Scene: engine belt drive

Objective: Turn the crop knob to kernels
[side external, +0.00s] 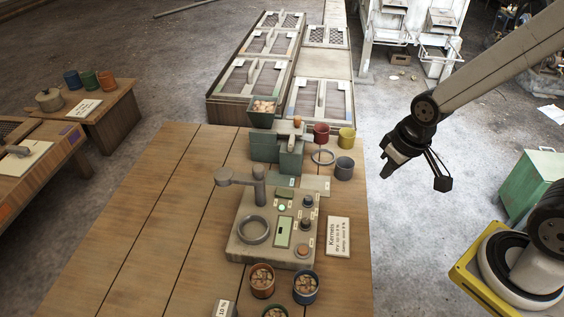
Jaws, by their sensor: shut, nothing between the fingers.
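A grey-beige device (240,246) stands on the wooden table, with a round ring, a post with a side arm, a small green display and several dark knobs along its right side. One dark knob (305,224) sits mid-way down that side, with small labels around it. The labels are too small to read, so I cannot tell which knob is the crop knob or where it points. A card headed "Kernels" (338,237) lies right of the device. My gripper (386,174) is shut and empty, in the air up and right of the device, touching nothing.
Behind the device are green blocks with a hopper (264,109), a red cup (321,134), a yellow cup (346,138) and a grey cup (344,167). In front stand cups of brownish pieces (262,279). The table's left side (150,220) is clear.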

